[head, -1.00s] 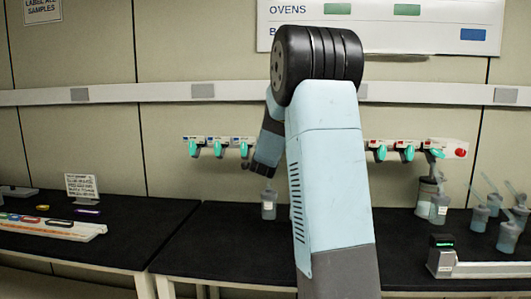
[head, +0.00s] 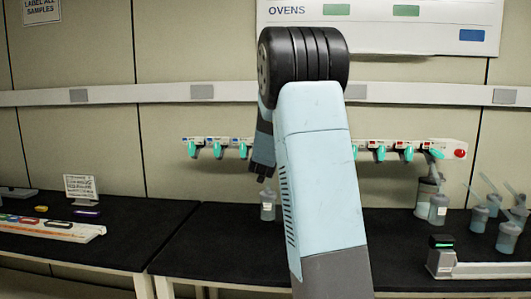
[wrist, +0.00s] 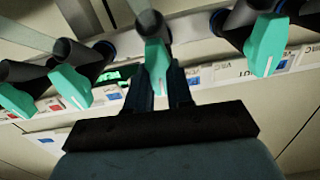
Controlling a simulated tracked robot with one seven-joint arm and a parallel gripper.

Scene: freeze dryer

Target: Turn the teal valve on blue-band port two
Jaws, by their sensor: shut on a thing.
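A row of teal valves runs along the wall manifold (head: 225,140). In the head view, valves with blue-marked labels show at the left, such as one teal valve (head: 217,150), and red-marked ones at the right. My gripper (head: 262,170) hangs in front of the manifold; my arm hides the middle valves. In the wrist view my gripper (wrist: 158,84) is shut on a teal valve handle (wrist: 156,62) on a dark stem, one finger on each side. Neighbouring teal handles stand to its left (wrist: 70,87) and right (wrist: 265,45). I cannot tell the held valve's port number.
A bottle (head: 267,206) stands on the black bench below my gripper. More flasks (head: 485,215) and a small device (head: 443,257) stand at the right. Neighbouring valves are close on both sides of my gripper. The bench in front is mostly clear.

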